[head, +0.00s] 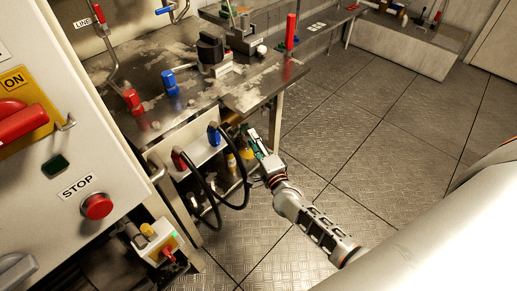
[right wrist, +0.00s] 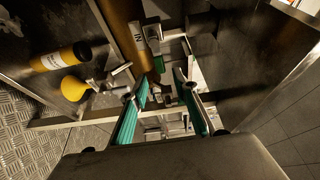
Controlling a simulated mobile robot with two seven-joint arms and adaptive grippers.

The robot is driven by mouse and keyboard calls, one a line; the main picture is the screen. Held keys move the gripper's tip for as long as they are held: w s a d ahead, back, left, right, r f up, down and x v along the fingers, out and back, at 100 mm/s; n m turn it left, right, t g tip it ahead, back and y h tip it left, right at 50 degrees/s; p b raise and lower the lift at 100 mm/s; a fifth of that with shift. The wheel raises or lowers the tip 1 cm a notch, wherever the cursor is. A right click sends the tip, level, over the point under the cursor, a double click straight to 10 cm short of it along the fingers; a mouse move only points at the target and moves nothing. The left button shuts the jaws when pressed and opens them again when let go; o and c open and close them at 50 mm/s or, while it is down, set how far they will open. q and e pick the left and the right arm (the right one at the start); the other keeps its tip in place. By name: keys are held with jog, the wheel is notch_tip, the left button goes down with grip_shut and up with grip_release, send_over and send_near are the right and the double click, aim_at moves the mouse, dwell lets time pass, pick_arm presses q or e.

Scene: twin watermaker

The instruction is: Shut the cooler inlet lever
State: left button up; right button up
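My right gripper (head: 256,143) is low beside the end of the dark workbench, partly under its edge. In the right wrist view its two teal fingers (right wrist: 161,78) are spread apart, with no object clearly held between them. Just beyond the fingertips are a small white label (right wrist: 138,36) with dark letters and a short metal handle (right wrist: 174,35). Another metal handle (right wrist: 120,69) is left of the fingers. I cannot tell for sure which is the cooler inlet lever, nor its position. My left gripper is not in view.
The workbench (head: 248,97) overhangs the gripper area. Two dark hoses with a red connector (head: 179,159) and a blue connector (head: 214,134) hang just left of the gripper. A yellow bottle (right wrist: 62,58) stands nearby. The floor (head: 345,130) to the right is clear.

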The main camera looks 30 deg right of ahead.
jog(key=shift+s+a, duration=0.1)
jog(key=shift+s, duration=2.15)
pick_arm(q)
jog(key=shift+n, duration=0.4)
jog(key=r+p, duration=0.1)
jog(key=p, duration=0.2)
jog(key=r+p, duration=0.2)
jog(key=p, duration=0.1)
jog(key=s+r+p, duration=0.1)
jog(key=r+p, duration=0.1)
jog(key=p, duration=0.1)
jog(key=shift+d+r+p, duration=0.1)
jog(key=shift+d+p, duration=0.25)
jog(key=shift+p, duration=0.05)
pick_arm(e)
jog(key=s+a+n+g+y, duration=0.1)
jog(key=s+a+n+g, duration=0.2)
jog(key=s+n, duration=0.8)
jog(key=s+a+n+g+y, duration=0.2)
jog(key=s+a+n+g, duration=0.2)
jog(key=s+n, duration=0.7)
jog(key=s, duration=0.7)
jog(key=shift+n+g+y, duration=0.3)
jog(key=shift+n, duration=0.1)
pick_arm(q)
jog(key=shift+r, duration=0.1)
pick_arm(e)
jog(key=shift+a, duration=0.1)
